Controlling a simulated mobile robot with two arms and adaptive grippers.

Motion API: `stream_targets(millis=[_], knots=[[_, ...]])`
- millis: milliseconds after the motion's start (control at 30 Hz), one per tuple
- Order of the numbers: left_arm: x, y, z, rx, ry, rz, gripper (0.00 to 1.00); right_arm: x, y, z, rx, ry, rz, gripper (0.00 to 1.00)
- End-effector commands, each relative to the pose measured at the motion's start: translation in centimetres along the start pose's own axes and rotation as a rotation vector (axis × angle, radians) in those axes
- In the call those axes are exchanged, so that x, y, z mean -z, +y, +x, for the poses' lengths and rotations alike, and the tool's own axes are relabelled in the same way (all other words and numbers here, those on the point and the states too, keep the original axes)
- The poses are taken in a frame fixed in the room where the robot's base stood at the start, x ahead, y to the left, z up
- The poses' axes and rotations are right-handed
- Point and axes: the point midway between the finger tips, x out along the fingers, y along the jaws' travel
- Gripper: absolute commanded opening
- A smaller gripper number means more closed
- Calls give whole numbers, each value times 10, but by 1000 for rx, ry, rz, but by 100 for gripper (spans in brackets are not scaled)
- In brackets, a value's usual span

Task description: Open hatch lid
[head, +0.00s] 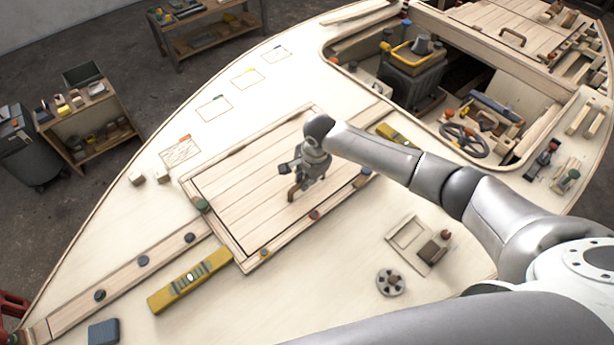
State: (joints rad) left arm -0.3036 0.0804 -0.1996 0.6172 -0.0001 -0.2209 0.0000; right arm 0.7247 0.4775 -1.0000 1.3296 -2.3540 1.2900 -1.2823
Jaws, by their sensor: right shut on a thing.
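The hatch lid (237,199) is a pale planked wooden panel set in a raised frame on the plywood deck. It appears to lie flat and closed in its frame. My right gripper (294,192) is over the right part of the lid, pointing down, and is shut on a small brown handle (292,194) that stands on the lid. The fingers hide part of the handle. My left gripper is not in the head view.
A yellow spirit level (190,280) lies left of the hatch's near corner. A round grey wheel-like part (390,282) lies on the near deck. An open cockpit with a steering wheel (463,140) is at the upper right. Bare deck (330,270) lies in front of the hatch.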

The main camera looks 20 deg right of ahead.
Motion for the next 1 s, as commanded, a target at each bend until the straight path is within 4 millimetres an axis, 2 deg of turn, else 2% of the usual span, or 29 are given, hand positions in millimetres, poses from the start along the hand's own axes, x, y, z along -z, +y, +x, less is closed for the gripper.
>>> stream_targets(millis=[267,467,667,1000], knots=[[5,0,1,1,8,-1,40,0,-1,-2,-5,0,0,0],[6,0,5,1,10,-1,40,0,-9,-14,-52,1,0,0],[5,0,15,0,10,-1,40,1,-24,-38,-122,2,0,0],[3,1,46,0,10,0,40,0,-69,-86,-112,3,0,0]])
